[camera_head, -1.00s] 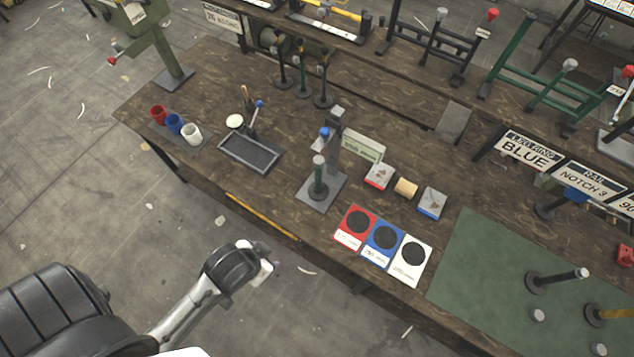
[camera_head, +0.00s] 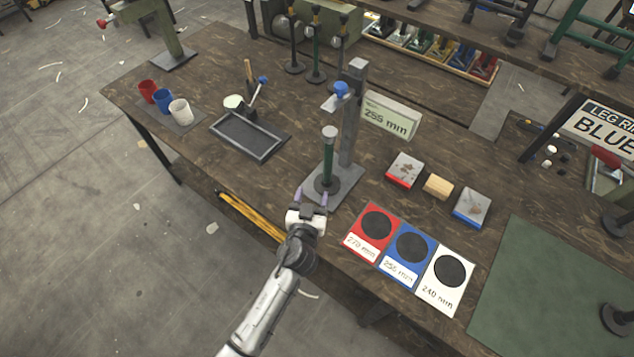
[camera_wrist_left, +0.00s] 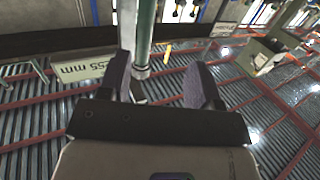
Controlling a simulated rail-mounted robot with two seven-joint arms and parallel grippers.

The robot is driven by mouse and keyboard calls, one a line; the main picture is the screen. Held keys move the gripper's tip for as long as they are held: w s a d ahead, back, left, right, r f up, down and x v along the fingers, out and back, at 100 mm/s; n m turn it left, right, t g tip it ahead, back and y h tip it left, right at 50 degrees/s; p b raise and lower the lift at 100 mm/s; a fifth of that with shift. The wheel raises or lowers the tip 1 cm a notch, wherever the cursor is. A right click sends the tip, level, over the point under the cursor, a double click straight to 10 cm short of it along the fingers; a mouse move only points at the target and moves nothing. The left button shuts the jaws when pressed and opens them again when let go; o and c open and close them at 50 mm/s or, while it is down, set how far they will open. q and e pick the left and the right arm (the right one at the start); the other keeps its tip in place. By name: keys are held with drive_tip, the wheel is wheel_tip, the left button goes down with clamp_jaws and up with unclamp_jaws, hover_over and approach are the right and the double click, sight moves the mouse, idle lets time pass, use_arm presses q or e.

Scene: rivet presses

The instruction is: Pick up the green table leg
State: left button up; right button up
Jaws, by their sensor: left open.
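The green table leg (camera_head: 328,160) stands upright on the grey base of a measuring stand (camera_head: 352,115). It has a pale grey cap on top and a dark round foot. My left gripper (camera_head: 311,197) is open and empty, just in front of the leg's foot at the table's front edge. In the left wrist view the open fingers (camera_wrist_left: 165,82) point toward the leg (camera_wrist_left: 146,35), which appears between them, nearer the left finger. Whether they touch it cannot be told. My right gripper is not in view.
A "255 mm" sign (camera_head: 390,115) stands behind the stand. Red, blue and white mats (camera_head: 396,269) and small boxes lie to the right. A black tray (camera_head: 250,136) and cups (camera_head: 163,100) are left. Other upright legs (camera_head: 316,45) stand at the back.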

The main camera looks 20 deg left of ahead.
sight(330, 157)
use_arm(q)
drive_tip(key=shift+t, duration=0.4)
drive_tip(key=x, duration=0.5)
drive_tip(key=d+f+b+x, duration=0.1)
drive_tip(key=x, duration=0.4)
drive_tip(key=d+x, duration=0.1)
drive_tip(key=x, duration=0.4)
drive_tip(key=shift+w+f, duration=0.15)
drive_tip(key=shift+w, duration=0.05)
clamp_jaws()
